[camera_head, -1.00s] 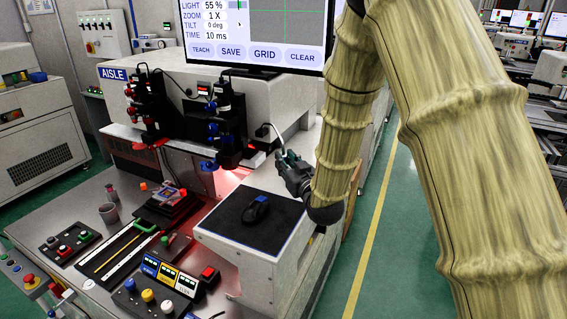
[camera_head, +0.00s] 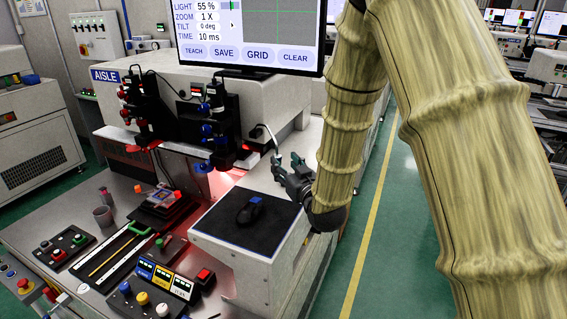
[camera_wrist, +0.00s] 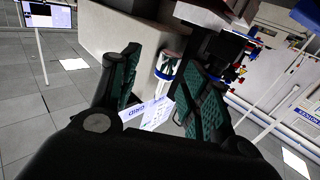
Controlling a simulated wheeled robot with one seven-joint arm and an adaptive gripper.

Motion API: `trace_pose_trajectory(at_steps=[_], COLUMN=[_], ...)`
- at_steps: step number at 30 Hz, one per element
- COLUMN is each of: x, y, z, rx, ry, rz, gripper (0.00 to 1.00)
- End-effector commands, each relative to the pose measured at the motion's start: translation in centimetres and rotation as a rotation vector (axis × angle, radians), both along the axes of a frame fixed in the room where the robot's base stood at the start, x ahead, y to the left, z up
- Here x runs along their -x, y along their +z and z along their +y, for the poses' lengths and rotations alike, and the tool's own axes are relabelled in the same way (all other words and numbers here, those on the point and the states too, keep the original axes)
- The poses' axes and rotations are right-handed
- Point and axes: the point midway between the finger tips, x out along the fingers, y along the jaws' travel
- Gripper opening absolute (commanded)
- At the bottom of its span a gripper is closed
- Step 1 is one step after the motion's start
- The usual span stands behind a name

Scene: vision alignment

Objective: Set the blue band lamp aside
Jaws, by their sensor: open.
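My gripper (camera_head: 287,165) is open beside the right edge of the white machine, past the black-topped block. In the wrist view its two dark green pads (camera_wrist: 163,68) stand apart. A small pale piece with a blue band (camera_wrist: 163,74) shows between and beyond them; it looks like the blue band lamp, but it is small and I cannot be sure. I see no contact with it. In the head view I cannot make this piece out clearly near the gripper.
A monitor (camera_head: 250,35) is above the machine. The green aisle floor (camera_head: 385,215) is clear.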

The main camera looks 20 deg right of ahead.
Motion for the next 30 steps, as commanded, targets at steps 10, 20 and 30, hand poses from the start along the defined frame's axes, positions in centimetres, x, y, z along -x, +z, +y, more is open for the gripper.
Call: trace_pose_trajectory(at_steps=[10, 20, 30], x=[6.3, 9.3, 9.5], y=[0.0, 0.0, 0.0], z=[-1.1, -1.6, -1.6], rx=[0.000, 0.000, 0.000], ry=[-0.001, -0.002, -0.001], rz=[0.003, 0.001, 0.000], gripper=[0.46, 0.46, 0.46])
